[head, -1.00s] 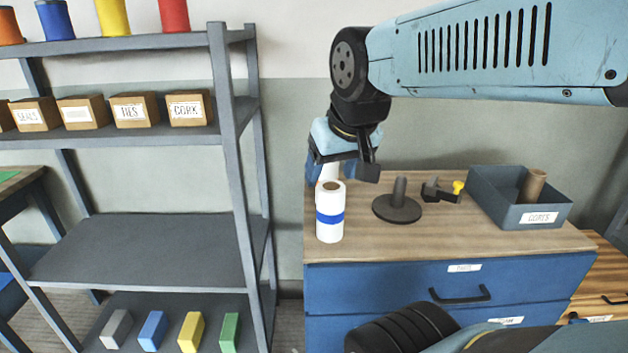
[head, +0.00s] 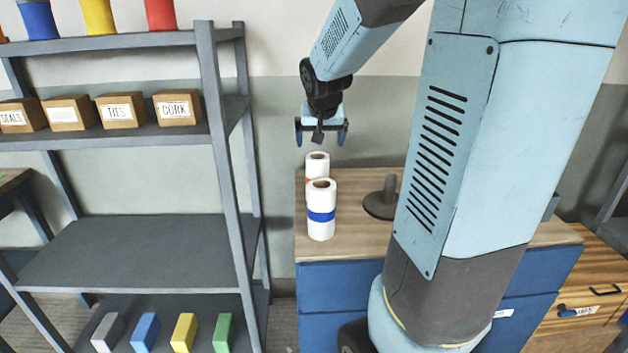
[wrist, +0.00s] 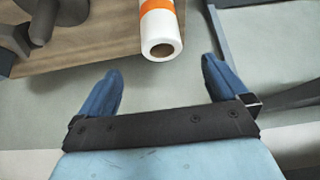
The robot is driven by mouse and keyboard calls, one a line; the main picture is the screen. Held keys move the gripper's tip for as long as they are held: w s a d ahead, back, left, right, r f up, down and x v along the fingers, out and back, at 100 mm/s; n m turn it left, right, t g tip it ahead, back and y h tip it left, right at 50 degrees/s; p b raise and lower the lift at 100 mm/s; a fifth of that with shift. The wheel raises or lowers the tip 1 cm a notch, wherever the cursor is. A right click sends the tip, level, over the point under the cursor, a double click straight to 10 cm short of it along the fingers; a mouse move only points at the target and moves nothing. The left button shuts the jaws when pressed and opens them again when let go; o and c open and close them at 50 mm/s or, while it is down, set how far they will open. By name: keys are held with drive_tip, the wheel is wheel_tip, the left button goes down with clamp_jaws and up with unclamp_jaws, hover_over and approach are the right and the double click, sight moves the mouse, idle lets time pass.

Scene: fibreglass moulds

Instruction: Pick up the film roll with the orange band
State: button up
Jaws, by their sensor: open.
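The film roll with the orange band (wrist: 158,24) stands upright on the wooden top of the blue cabinet. In the head view its white top (head: 317,160) shows behind the blue-banded film roll (head: 321,210), with only a sliver of orange visible. My gripper (head: 321,134) is open and empty, above and behind the orange-banded roll in the head view. In the wrist view the blue fingers of my gripper (wrist: 162,85) are spread apart, and the roll's hollow end lies just beyond the gap between them, touching neither.
A dark stand with an upright post (head: 384,200) is on the cabinet top (head: 345,246), right of the rolls. My arm hides much of the cabinet's right side. A grey shelf unit (head: 229,150) stands to the left, with a gap between it and the cabinet.

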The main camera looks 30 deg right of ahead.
sight(317, 165)
drive_tip(key=shift+x, duration=7.25)
drive_tip(key=shift+w+r, duration=0.15)
drive_tip(key=shift+w, duration=0.05)
drive_tip(key=shift+c, duration=0.4)
drive_tip(key=c, duration=1.2)
drive_tip(key=shift+c, duration=0.5)
drive_tip(key=shift+r, duration=0.15)
